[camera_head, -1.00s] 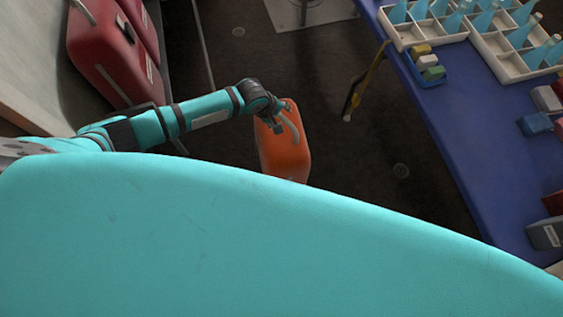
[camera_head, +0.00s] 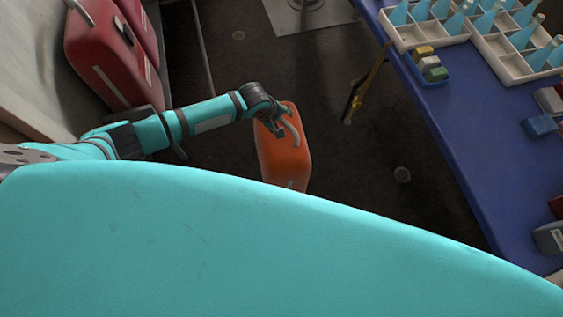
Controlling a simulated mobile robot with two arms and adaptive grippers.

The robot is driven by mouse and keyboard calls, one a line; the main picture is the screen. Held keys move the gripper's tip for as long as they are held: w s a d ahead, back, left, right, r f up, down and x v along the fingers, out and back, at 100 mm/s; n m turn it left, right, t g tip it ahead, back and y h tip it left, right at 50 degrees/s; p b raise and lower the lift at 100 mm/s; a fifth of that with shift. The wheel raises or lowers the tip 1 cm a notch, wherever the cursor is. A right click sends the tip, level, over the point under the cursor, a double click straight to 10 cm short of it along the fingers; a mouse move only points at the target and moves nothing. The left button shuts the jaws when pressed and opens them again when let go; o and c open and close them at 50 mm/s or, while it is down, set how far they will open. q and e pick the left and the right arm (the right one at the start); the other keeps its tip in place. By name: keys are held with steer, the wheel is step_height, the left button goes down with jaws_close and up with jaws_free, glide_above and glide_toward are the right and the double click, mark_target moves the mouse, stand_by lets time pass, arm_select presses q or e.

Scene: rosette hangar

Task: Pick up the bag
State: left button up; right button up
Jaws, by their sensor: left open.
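An orange bag (camera_head: 285,158), shaped like a suitcase, stands on the dark floor in the middle of the head view. Its lower end is partly hidden behind my own teal body. My left gripper (camera_head: 286,131) is open at the upper part of the bag, with its fingers in front of the orange surface. I cannot tell whether the fingers touch the bag or its handle. My right gripper is not in view.
Red suitcases (camera_head: 108,52) stand at the upper left by a pale panel. A blue table (camera_head: 470,150) runs down the right, with white crates (camera_head: 408,38) of blue bottles and small boxes on it. Dark floor (camera_head: 370,200) lies free between the bag and the table.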

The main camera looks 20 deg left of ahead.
arm_select(q)
jaws_close()
stand_by(0.3)
stand_by(0.3)
